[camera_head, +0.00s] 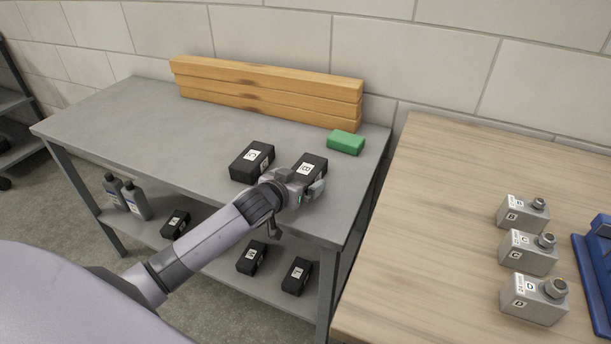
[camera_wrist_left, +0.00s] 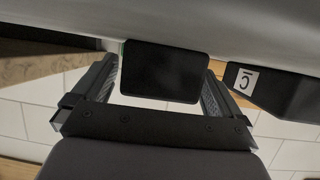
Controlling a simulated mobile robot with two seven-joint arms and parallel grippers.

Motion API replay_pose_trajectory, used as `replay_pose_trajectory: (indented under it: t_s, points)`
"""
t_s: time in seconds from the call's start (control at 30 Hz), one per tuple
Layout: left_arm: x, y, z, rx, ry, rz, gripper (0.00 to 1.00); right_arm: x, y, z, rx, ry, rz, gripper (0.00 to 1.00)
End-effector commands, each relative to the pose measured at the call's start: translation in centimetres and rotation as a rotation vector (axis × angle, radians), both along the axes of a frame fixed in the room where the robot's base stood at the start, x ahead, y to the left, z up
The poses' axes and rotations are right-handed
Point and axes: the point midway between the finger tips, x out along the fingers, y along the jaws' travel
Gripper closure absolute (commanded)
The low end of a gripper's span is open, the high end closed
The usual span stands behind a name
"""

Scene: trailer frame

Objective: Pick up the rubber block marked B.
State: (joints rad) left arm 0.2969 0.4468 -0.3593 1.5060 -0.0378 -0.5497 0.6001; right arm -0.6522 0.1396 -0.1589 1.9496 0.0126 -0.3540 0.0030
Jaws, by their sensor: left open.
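The black rubber block marked B (camera_head: 313,161) lies on the grey metal table, near its right end. My left gripper (camera_head: 305,186) is at the near side of this block, low over the table. In the left wrist view a black block (camera_wrist_left: 164,68) sits between the two fingers of my left gripper (camera_wrist_left: 160,75). The fingers are apart, with small gaps beside the block, and no marking shows on that face. A second black block, marked C (camera_head: 252,163), lies just left of B; it also shows at the right in the left wrist view (camera_wrist_left: 275,92). My right gripper is not seen.
A green block (camera_head: 345,143) lies behind B. Stacked wooden beams (camera_head: 265,92) stand along the table's back. More black blocks (camera_head: 251,257) and grey bottles (camera_head: 135,198) are on the lower shelf. A wooden table (camera_head: 440,220) with grey marked units (camera_head: 527,252) stands at the right.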

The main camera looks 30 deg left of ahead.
Motion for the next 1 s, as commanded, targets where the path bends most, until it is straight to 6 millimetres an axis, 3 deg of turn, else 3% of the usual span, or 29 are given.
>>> replay_pose_trajectory:
  t_s: [0.17, 0.43, 0.47, 0.6, 0.7, 1.0]
  points:
    - [1.12, -0.02, -0.54, -0.001, 0.001, 0.000, 0.00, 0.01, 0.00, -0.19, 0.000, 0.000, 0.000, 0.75]
    - [1.26, -0.05, -0.57, -0.001, 0.000, -0.001, 0.00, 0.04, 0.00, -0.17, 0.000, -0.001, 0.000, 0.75]
    - [1.25, -0.05, -0.57, -0.001, 0.001, -0.001, 0.03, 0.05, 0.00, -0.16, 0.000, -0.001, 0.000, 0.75]
    - [1.23, -0.04, -0.58, 0.000, 0.001, -0.001, 0.49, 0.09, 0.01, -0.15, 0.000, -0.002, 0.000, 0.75]
    - [1.32, -0.05, -0.31, -0.001, -0.005, -0.002, 0.75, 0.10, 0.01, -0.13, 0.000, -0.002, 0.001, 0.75]
    - [1.34, -0.01, 0.01, 0.000, -0.005, -0.001, 0.75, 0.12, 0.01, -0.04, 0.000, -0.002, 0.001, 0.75]
